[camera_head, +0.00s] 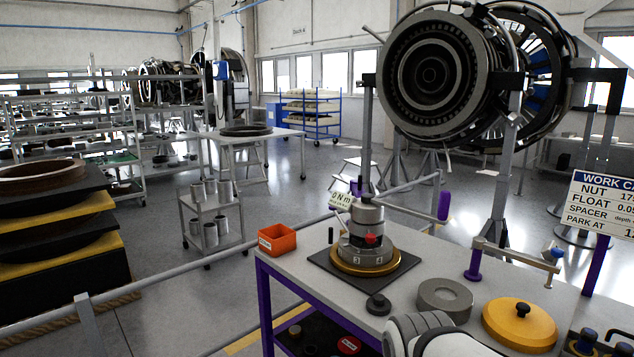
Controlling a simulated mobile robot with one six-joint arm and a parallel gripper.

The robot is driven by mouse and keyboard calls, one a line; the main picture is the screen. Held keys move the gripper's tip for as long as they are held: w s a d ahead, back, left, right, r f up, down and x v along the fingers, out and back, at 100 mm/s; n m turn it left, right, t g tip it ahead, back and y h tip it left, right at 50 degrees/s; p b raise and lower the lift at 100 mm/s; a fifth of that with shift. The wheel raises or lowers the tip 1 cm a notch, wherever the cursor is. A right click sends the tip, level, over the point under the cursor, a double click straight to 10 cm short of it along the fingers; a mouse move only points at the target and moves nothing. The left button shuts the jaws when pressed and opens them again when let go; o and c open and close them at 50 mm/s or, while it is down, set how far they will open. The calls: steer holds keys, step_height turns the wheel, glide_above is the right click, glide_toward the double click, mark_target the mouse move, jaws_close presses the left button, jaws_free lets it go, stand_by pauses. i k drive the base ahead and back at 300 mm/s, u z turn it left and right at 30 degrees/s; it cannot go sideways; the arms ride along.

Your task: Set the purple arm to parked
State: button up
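A grey stacked fixture (367,238) stands on a gold ring on the bench, with a red knob on its front. A thin grey bar reaches out from its upper part to the right and ends in an upright purple grip (444,205). A second grey arm (517,255) with a purple post (473,265) stands further right on the bench. I cannot tell for certain which is the purple arm. A small sign reading "0 Nm" (341,200) sits behind the fixture. A white and grey part of my arm shows at the bottom edge; my gripper is not visible.
The bench (300,275) also holds an orange bin (277,239), a black knob (378,304), a grey ring (445,298) and a yellow lid (520,322). A work card (603,203), cut off at right, reads "PARK AT 1". A rail runs at lower left.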

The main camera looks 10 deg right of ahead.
mark_target(361, 212)
steer(key=u, duration=1.6)
steer(key=i, duration=2.5)
steer(key=z, duration=3.45)
steer(key=i, duration=1)
steer(key=u, duration=0.1)
